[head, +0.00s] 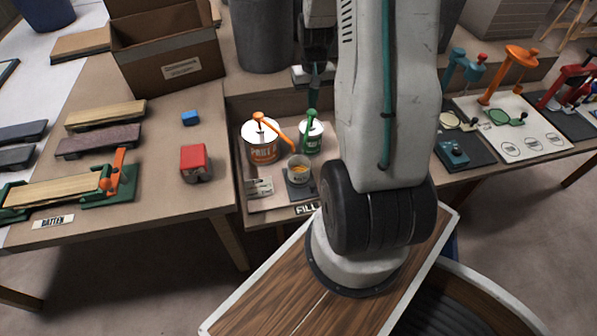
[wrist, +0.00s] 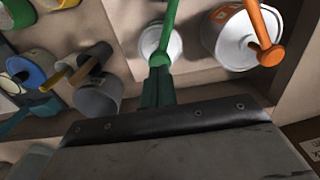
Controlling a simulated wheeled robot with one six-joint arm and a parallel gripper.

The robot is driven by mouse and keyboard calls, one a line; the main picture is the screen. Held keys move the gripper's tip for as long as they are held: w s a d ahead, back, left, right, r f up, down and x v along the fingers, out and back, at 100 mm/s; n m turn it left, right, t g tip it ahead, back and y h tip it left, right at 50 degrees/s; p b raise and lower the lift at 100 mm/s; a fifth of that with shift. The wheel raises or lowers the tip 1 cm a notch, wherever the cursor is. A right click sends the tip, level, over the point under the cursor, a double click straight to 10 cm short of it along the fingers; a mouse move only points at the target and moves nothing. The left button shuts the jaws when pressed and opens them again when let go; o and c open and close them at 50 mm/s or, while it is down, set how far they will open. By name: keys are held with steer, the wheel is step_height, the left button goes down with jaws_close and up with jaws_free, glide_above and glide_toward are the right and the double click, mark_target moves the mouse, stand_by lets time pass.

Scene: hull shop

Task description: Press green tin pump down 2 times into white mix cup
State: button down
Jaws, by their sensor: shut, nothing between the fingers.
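The green tin (head: 311,138) is white with a green label and stands on the bench, with a green pump (head: 311,114) on top. My gripper (head: 315,88) is shut and empty, pointing down just above the pump head. In the wrist view my fingertips (wrist: 157,72) overlap the near end of the green pump (wrist: 168,30), with the tin's pale lid (wrist: 160,44) beneath. I cannot tell whether they touch it. The white mix cup (head: 298,178) stands on a dark pad in front of the tins, with something yellow-orange inside. I cannot make it out in the wrist view.
An orange-pump tin (head: 262,150) stands close left of the green tin; it also shows in the wrist view (wrist: 232,42). A FILL label (head: 307,209) lies at the front. My arm hides the bench to the right. A red block (head: 195,160) sits farther left.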

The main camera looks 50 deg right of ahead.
steer(key=shift+r, duration=0.1)
step_height(320, 180, up, 6)
steer(key=shift+f, duration=0.1)
stand_by(0.7)
stand_by(0.4)
steer(key=s+a+r+n, duration=0.2)
steer(key=s+a+r, duration=0.3)
steer(key=a, duration=0.4)
steer(key=s+a+r+n+t, duration=0.1)
steer(key=s+a+r+n, duration=0.1)
steer(key=s+a+r, duration=0.4)
steer(key=s+a+r+n, duration=0.2)
steer(key=s+a+r, duration=0.3)
steer(key=a, duration=0.9)
step_height(320, 180, up, 4)
steer(key=shift+s+f+n, duration=0.15)
steer(key=shift+f+n, duration=0.05)
steer(key=shift+n, duration=0.2)
